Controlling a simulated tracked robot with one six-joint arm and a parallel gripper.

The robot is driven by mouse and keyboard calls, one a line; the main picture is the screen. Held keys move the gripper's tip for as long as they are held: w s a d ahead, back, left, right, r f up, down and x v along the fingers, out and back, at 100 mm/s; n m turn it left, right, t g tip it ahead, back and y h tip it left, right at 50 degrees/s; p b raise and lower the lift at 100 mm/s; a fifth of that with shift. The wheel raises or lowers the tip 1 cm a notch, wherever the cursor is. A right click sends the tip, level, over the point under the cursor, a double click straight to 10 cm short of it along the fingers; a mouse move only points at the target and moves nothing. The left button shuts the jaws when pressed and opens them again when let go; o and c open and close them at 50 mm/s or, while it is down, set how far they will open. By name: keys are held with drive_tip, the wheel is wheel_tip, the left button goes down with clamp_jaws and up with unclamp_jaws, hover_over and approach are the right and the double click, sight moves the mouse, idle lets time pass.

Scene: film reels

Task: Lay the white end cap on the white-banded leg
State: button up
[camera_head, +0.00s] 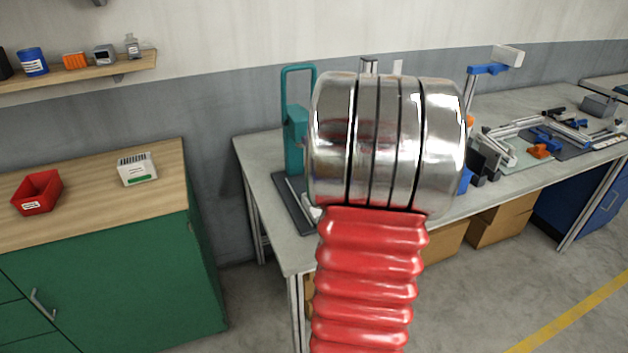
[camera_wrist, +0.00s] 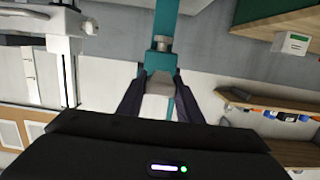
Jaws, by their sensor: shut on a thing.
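In the head view my own red and chrome arm fills the middle and hides my gripper and the end cap. I cannot make out the white-banded leg in either view.
A teal press (camera_head: 295,135) stands on the grey workbench (camera_head: 262,150), partly behind my arm. Clamps, an orange part (camera_head: 538,151) and frame pieces lie on the bench's right. A red bin (camera_head: 37,192) and white box (camera_head: 137,169) stand on the green cabinet (camera_head: 110,285).

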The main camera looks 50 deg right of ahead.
drive_tip(key=shift+f, duration=0.1)
drive_tip(key=shift+f, duration=3.05)
drive_tip(key=shift+f, duration=1.9)
drive_tip(key=shift+f, duration=0.1)
drive_tip(key=o, duration=1)
